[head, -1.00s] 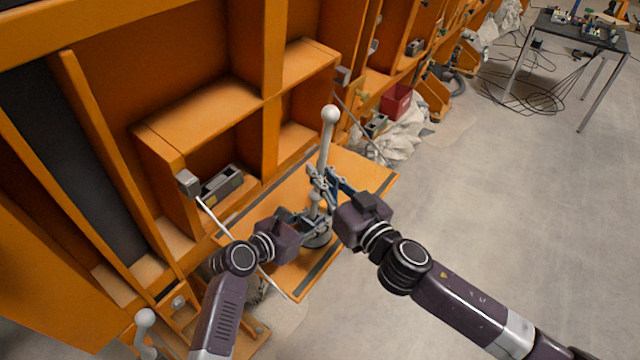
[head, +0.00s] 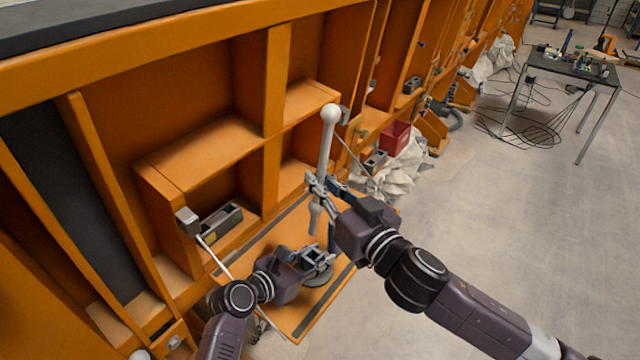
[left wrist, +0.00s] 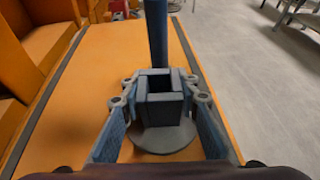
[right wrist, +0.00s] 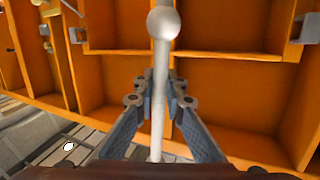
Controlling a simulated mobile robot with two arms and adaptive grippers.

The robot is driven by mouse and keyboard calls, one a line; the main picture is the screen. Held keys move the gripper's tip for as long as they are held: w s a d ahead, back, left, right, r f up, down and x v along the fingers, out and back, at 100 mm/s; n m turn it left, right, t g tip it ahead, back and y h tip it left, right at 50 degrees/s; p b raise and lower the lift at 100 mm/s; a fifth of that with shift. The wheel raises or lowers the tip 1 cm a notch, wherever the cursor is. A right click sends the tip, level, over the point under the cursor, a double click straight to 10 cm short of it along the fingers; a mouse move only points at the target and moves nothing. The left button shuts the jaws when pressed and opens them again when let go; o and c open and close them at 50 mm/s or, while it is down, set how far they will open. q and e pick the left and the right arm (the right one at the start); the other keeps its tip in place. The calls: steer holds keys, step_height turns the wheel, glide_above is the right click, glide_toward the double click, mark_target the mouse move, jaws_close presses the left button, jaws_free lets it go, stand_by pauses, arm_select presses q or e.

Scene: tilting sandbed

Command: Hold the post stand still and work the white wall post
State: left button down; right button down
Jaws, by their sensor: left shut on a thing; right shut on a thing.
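The white wall post (head: 327,140) is a pale rod with a ball on top, upright or nearly so. My right gripper (head: 319,187) is shut on its shaft below the ball; the right wrist view shows the post (right wrist: 160,65) between the fingers. The post's lower end hangs above the post stand (head: 319,281), apart from it. The stand has a round grey base, a square socket and a blue upright. My left gripper (head: 318,261) is shut on the socket. In the left wrist view the stand (left wrist: 163,140) stands on the board, its socket open and empty.
The stand rests on an orange board (head: 255,262) with dark edge strips. Orange wall bays (head: 200,150) rise behind, and a thin white rod (head: 225,268) slants down beside my left arm. A red bin (head: 396,136) sits beyond.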

mark_target(323, 160)
steer(key=shift+r, duration=0.1)
steer(key=shift+r, duration=1.3)
steer(key=shift+r, duration=0.1)
steer(key=shift+r, duration=1.25)
steer(key=shift+d, duration=0.1)
steer(key=s+d, duration=0.4)
steer(key=d, duration=0.2)
steer(key=shift+s+d, duration=0.15)
steer(key=shift+s, duration=0.2)
arm_select(q)
steer(key=c, duration=1.4)
jaws_free()
